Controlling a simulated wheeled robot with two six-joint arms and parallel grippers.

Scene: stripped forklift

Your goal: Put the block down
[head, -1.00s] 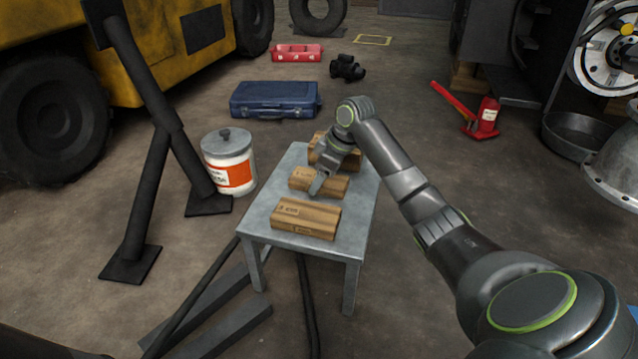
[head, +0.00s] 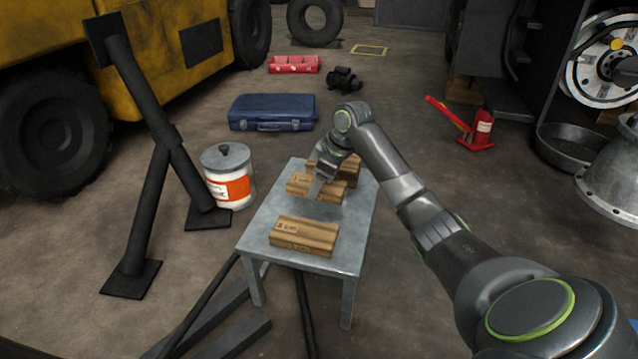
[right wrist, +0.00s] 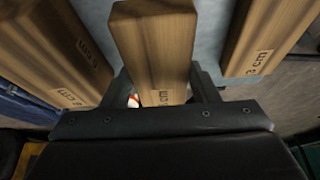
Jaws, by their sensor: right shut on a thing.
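My right gripper (head: 320,184) is shut on the middle wooden block (head: 302,186), which appears to be held just above the small grey metal table (head: 262,215). In the right wrist view this block (right wrist: 155,45) stands between the two jaws. A second wooden block (head: 304,236), labelled 3 cm, lies on the near part of the table. A third block (head: 350,170) is at the far end, partly hidden behind the held block and my gripper. My left gripper is not in view.
A bare strip of tabletop lies between the held block and the near block. A white tub (head: 228,176) with an orange label stands left of the table, beside a black stand (head: 160,150). A blue case (head: 272,112) lies behind. A red jack (head: 478,130) is at right.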

